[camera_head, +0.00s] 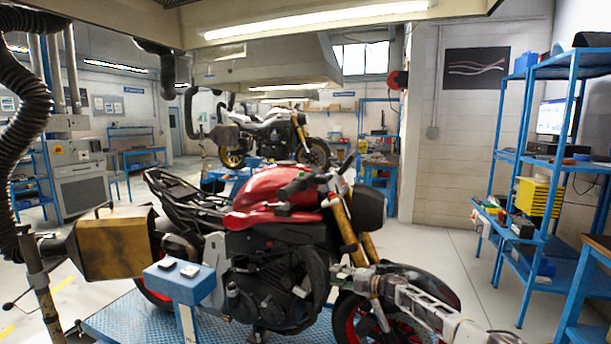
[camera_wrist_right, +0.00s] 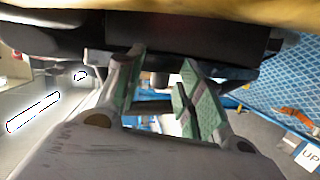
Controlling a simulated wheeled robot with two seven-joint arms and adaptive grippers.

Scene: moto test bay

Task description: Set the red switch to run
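A red motorcycle (camera_head: 275,190) stands in the middle of the head view, its front wheel to the right. My right gripper (camera_head: 342,273) comes in from the lower right, in front of the motorcycle's fork and low beside the engine, below the handlebar. In the right wrist view my right gripper (camera_wrist_right: 162,60) has its green-padded fingers apart, with nothing clearly held between them. Dark parts fill the space beyond them. My left gripper is not in view.
A blue box (camera_head: 180,283) on a post, with two small items on top, stands before the motorcycle. A brown-yellow box (camera_head: 118,250) is at the left. A blue lift platform (camera_head: 130,320) lies below. Blue shelving (camera_head: 540,170) lines the right, with open floor beside it.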

